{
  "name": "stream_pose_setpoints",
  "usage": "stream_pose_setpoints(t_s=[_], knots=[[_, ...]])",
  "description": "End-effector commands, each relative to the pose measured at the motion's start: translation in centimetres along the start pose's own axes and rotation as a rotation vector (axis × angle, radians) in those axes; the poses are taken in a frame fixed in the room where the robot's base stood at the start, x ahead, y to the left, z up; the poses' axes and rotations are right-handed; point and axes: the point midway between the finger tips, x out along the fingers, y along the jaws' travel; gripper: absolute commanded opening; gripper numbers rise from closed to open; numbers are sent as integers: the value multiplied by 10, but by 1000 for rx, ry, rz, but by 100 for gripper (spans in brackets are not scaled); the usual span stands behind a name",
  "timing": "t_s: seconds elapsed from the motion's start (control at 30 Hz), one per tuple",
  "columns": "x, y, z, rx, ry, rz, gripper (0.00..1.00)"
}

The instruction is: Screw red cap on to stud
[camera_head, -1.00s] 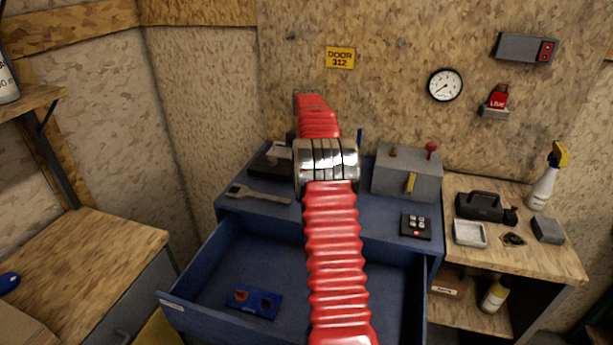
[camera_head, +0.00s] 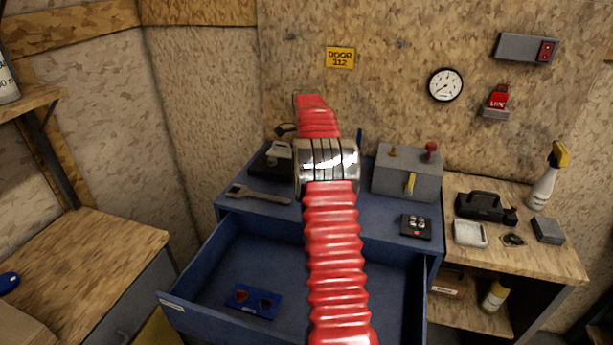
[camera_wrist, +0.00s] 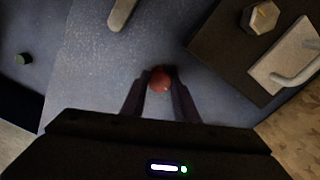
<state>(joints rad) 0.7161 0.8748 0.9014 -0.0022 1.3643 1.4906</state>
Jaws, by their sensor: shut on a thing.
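A small round red cap (camera_wrist: 160,79) sits between the fingertips of my gripper (camera_wrist: 160,84), which is shut on it, over the blue worktop. In the head view my red arm hides the gripper and the cap. In the head view, a grey box (camera_head: 406,176) carries a small brass knob (camera_head: 393,151) and a red-topped knob (camera_head: 432,148). I cannot tell which piece is the stud. The cap touches none of these.
A wrench (camera_head: 260,195) lies on the worktop near a dark plate with a pale handle (camera_head: 279,151). A small black pad (camera_head: 416,226) lies right of my arm. The blue drawer (camera_head: 190,322) stands open with a blue holder (camera_head: 253,301) inside. A wooden bench is at right.

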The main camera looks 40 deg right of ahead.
Motion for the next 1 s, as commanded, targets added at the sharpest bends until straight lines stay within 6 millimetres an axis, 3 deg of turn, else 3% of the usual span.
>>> stream_pose_setpoints(t_s=[0.33,0.37,0.67,1.0], knots=[[0,0,0,66,1,1,0],[0,0,0,65,1,1,29],[0,0,0,64,0,0,49],[0,0,0,63,0,0,43]])
